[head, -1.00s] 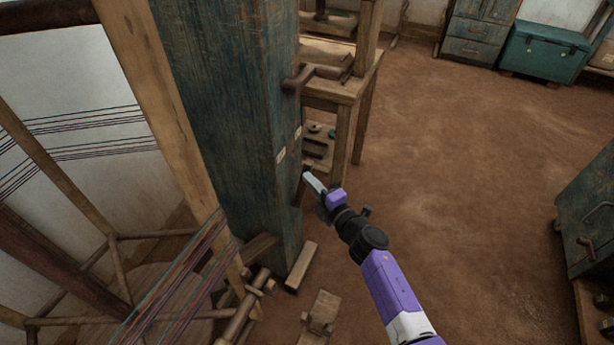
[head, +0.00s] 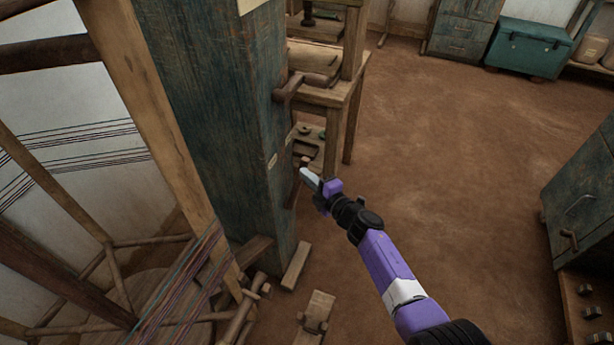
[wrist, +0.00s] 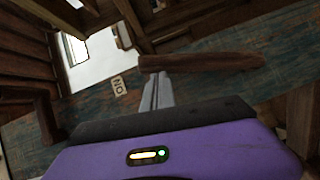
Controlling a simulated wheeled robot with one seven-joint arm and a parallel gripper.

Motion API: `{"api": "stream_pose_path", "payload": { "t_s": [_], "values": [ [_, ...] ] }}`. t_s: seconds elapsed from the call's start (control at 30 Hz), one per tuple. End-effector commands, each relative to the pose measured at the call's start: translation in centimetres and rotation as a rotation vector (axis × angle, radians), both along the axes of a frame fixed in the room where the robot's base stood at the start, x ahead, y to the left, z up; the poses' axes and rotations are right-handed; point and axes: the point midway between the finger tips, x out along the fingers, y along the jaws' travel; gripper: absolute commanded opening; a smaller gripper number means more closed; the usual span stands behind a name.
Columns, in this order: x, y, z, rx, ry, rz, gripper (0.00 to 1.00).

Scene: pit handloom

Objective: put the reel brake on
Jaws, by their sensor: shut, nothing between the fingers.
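A brown wooden lever (head: 295,188) stands on the side of the blue-green post (head: 215,120), low down and partly hidden by my gripper. I take it for the reel brake. In the wrist view a wooden bar (wrist: 205,63) lies across just beyond my fingertips. A small pale label on the post beside it (wrist: 119,85) reads "NO" as pictured, perhaps "ON" upside down. My gripper (head: 306,175) is shut and empty; its fingers also show in the wrist view (wrist: 157,92), very close to the bar. I cannot tell whether they touch it.
Another wooden crank handle (head: 300,88) juts from the post higher up. A wooden bench (head: 330,95) stands behind. Loom threads (head: 185,285) and frame poles lie left. A wooden block (head: 316,318) is on the floor below. A cabinet (head: 585,200) stands right; the earth floor between is clear.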

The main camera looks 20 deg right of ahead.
Motion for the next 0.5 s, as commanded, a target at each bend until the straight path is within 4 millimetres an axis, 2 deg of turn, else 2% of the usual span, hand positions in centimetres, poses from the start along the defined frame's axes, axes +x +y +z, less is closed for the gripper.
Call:
{"api": "stream_pose_path", "payload": {
  "t_s": [0.03, 0.27, 0.37, 0.5],
  "values": [
    [0.4, -0.7, 0.2, -0.007, -0.002, -0.015, 0.00],
    [0.1, -0.9, 0.4, -0.008, -0.002, -0.017, 0.00],
    [-0.9, -1.1, 0.6, -0.006, -0.002, -0.018, 0.00],
    [-3.3, -1.4, 0.8, -0.004, -0.001, -0.014, 0.00]
  ]
}}
